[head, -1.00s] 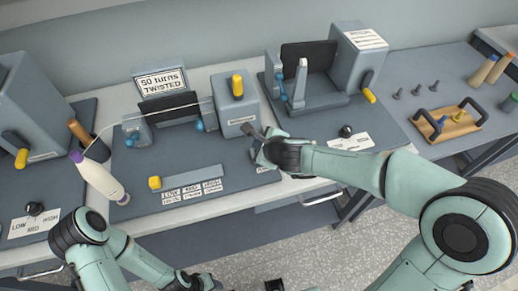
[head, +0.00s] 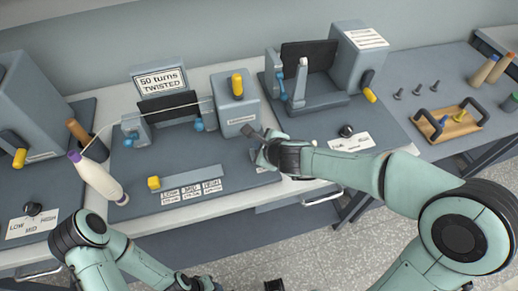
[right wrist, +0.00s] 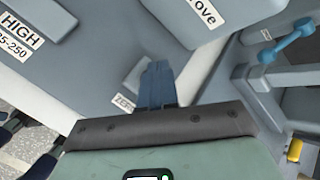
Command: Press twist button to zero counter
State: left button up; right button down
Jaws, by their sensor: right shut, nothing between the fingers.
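The twisting machine's counter sign (head: 160,80) reads "50 turns TWISTED" and stands at the back of the grey bench unit. My right gripper (head: 258,135) is over the front right of that unit, in front of the grey box (head: 240,112) with the yellow lever. In the right wrist view its blue fingers (right wrist: 157,82) are together, with nothing between them. Beside them a partly covered label (right wrist: 125,102) starts with "ZE". The button itself does not show; the fingers may hide it. My left gripper (head: 200,284) is at the bottom edge, mostly cut off.
Another machine (head: 358,60) stands right, with a black knob (head: 346,131). A wooden tray (head: 452,125) is farther right.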

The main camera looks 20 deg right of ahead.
pick_arm(q)
jog(key=shift+s+f+b, duration=0.25)
jog(key=shift+f+b, duration=0.05)
jog(key=shift+f, duration=0.1)
pick_arm(e)
jog(key=shift+f, duration=0.5)
pick_arm(q)
jog(key=shift+r, duration=0.1)
pick_arm(e)
jog(key=shift+r, duration=0.1)
pick_arm(q)
jog(key=shift+w+r+p, duration=0.65)
jog(key=shift+r+p, duration=0.15)
jog(key=shift+r, duration=0.15)
pick_arm(e)
jog(key=shift+r, duration=0.85)
jog(key=shift+r+p, duration=0.35)
jog(key=shift+r, duration=0.1)
notch_tip(320, 180, up, 2)
jog(key=shift+w+r+p, duration=0.1)
jog(key=shift+p, duration=0.7)
jog(key=shift+r+p, duration=1)
jog(key=shift+r, duration=0.05)
pick_arm(q)
jog(key=w+r, duration=0.5)
jog(key=shift+r+t, duration=0.3)
jog(key=shift+t, duration=0.1)
pick_arm(e)
jog(key=shift+f, duration=0.1)
